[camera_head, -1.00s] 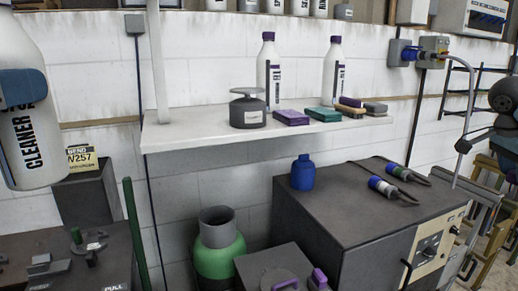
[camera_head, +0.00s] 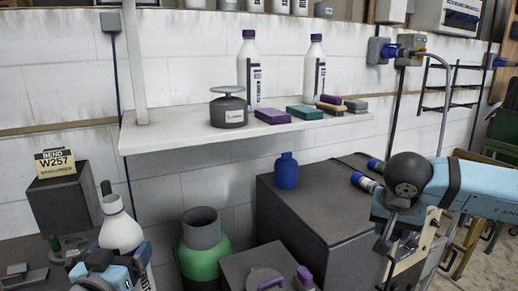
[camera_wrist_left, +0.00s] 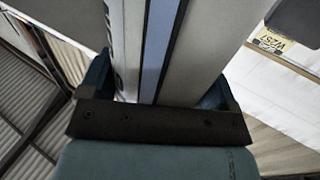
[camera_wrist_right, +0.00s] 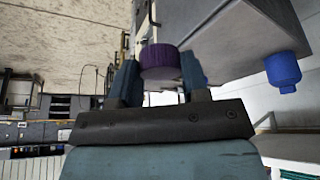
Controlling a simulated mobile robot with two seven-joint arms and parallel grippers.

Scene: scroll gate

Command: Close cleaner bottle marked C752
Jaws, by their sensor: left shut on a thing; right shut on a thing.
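A white cleaner bottle (camera_head: 120,232) stands roughly upright at the lower left of the head view, its neck bare, no cap visible on top. My left gripper (camera_head: 112,264) is shut around its body; the left wrist view shows the bottle's white side with a blue stripe (camera_wrist_left: 160,45) between the fingers. The label is mostly hidden now. My right gripper (camera_wrist_right: 161,75) is shut on a purple cap (camera_wrist_right: 161,60), seen in the right wrist view. In the head view my right arm reaches in from the right, but the cap cannot be made out there.
Two more white bottles with purple caps (camera_head: 249,75) (camera_head: 315,70) stand on the white shelf (camera_head: 150,135), with a grey pot (camera_head: 228,112) and several blocks. Below are a dark cabinet (camera_head: 310,205), a blue bottle (camera_head: 287,172) and a green cylinder (camera_head: 205,262). A W257 sign (camera_head: 55,163) is at left.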

